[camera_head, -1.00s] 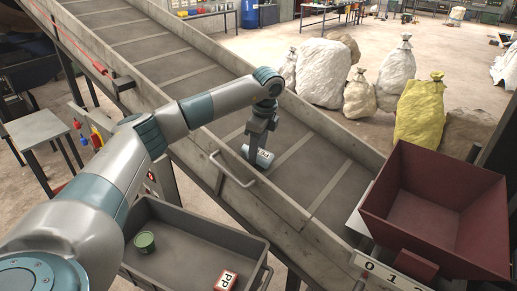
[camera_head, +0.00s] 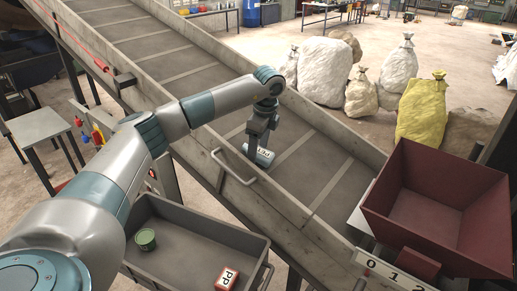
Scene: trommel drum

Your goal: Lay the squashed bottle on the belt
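The squashed bottle (camera_head: 264,157) is a small pale piece with a dark-lettered white label, low over the inclined belt (camera_head: 300,168). My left gripper (camera_head: 259,147) points down at it from above, and its fingers meet the bottle's left end. The bottle looks to be at or very near the belt surface; I cannot tell whether it rests there. The gap between the fingers is too small to judge. My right gripper does not show.
A metal handle (camera_head: 232,170) sits on the belt's near side wall. A dark red hopper (camera_head: 437,205) stands at the right.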

